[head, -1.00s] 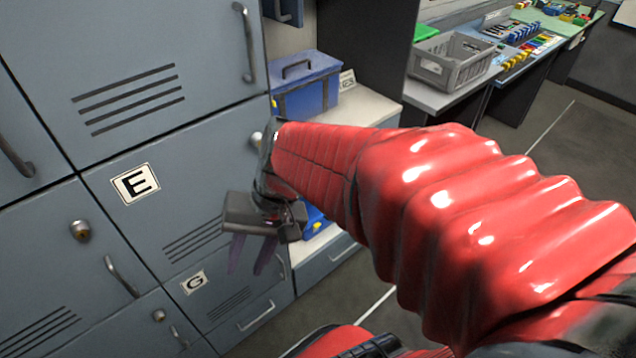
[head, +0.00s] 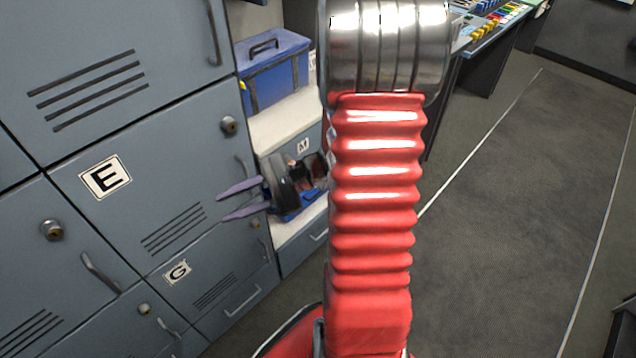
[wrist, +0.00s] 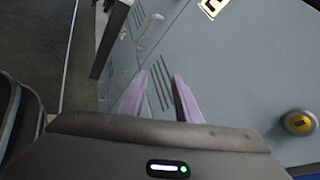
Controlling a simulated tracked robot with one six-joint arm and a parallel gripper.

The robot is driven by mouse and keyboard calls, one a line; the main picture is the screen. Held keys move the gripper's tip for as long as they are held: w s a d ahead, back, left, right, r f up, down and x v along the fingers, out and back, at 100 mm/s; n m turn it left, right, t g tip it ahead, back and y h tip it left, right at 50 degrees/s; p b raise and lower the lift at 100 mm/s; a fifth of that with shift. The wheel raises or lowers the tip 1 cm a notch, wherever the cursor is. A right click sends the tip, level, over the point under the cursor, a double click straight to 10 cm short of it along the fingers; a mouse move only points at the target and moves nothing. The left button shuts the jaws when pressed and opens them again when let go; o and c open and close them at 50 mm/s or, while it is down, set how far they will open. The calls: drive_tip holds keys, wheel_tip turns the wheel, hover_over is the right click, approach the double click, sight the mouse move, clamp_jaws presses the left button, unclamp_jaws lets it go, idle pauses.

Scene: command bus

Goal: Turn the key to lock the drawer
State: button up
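The grey locker front carries several round locks. One lock (head: 229,125) is at the upper right of door E (head: 180,165), another lock (head: 52,230) is on the door at left, and smaller ones are lower down. A lock with a yellow centre (wrist: 300,123) shows at the right of the wrist view. I cannot make out a separate key or tell which lock is the task's. My gripper (head: 225,207) points left in front of door E, below its lock and near its handle. Its purple fingers are apart and empty, also in the wrist view (wrist: 157,92).
A blue toolbox (head: 275,70) sits on a white-topped cabinet (head: 285,125) to the right of the lockers. Door handles (head: 100,272) stick out from the locker front. Open dark floor (head: 520,200) lies to the right.

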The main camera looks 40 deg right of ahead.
drive_tip(key=d+f+m+t+h, duration=0.3)
drive_tip(key=d+f+m+h, duration=0.1)
drive_tip(key=d, duration=0.4)
drive_tip(key=s+d+f+m+t+h, duration=0.1)
drive_tip(key=d+f+m+t+h, duration=0.3)
drive_tip(key=d+m, duration=0.3)
drive_tip(key=d+f+m+t+h, duration=0.4)
drive_tip(key=d+f+m, duration=0.2)
drive_tip(key=d, duration=0.5)
drive_tip(key=shift+s, duration=0.2)
drive_tip(key=shift+w, duration=0.1)
drive_tip(key=w, duration=0.8)
drive_tip(key=shift+w, duration=0.4)
drive_tip(key=shift+r, duration=0.1)
